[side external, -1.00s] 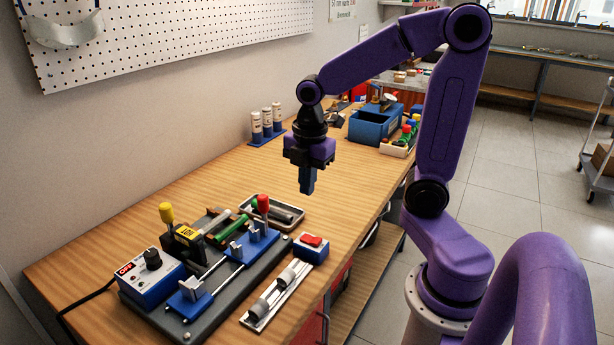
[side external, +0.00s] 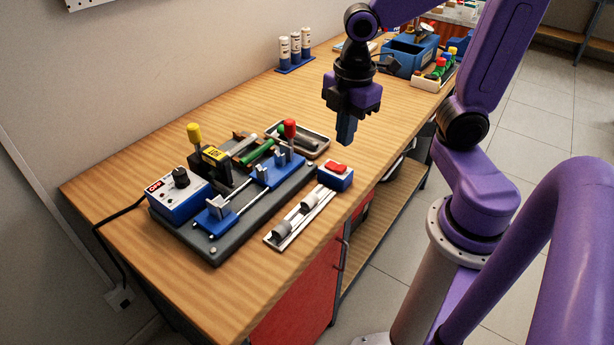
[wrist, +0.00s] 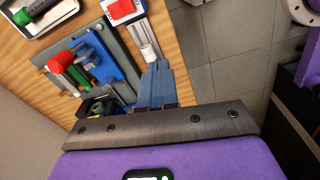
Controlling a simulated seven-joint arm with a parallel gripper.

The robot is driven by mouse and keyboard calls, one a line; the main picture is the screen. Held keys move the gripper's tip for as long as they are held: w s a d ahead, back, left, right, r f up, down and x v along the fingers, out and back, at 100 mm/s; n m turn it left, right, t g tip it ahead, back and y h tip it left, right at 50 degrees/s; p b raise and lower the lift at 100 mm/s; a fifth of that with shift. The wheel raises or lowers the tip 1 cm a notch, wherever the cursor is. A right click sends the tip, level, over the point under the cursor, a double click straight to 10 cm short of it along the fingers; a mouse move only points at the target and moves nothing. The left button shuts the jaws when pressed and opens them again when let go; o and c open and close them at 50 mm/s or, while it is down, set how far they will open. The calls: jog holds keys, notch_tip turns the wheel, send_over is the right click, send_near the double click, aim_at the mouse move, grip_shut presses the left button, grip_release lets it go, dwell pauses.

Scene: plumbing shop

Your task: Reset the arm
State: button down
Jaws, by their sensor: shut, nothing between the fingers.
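My gripper (side external: 346,133) hangs pointing down above the wooden bench (side external: 392,140), to the right of the metal tray and above the red-topped switch box. Its blue fingers are together with nothing between them. In the wrist view the shut fingers (wrist: 157,85) stand in front of the fixture and the bench edge. My purple arm reaches in from the right.
A dark fixture plate (side external: 217,247) carries blue clamps, a yellow-knobbed lever and a control box marked OFF (side external: 178,196). Beside it are a switch box (side external: 335,177), a metal tray (side external: 318,153) and a strip with grey fittings (side external: 273,243). Blue bins (side external: 402,58) stand farther back.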

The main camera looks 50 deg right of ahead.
jog(key=s+a+f+m, duration=0.2)
jog(key=s+a+m, duration=0.1)
jog(key=s, duration=0.7)
jog(key=shift+s+a, duration=0.15)
jog(key=shift+s, duration=0.1)
dwell(1.2)
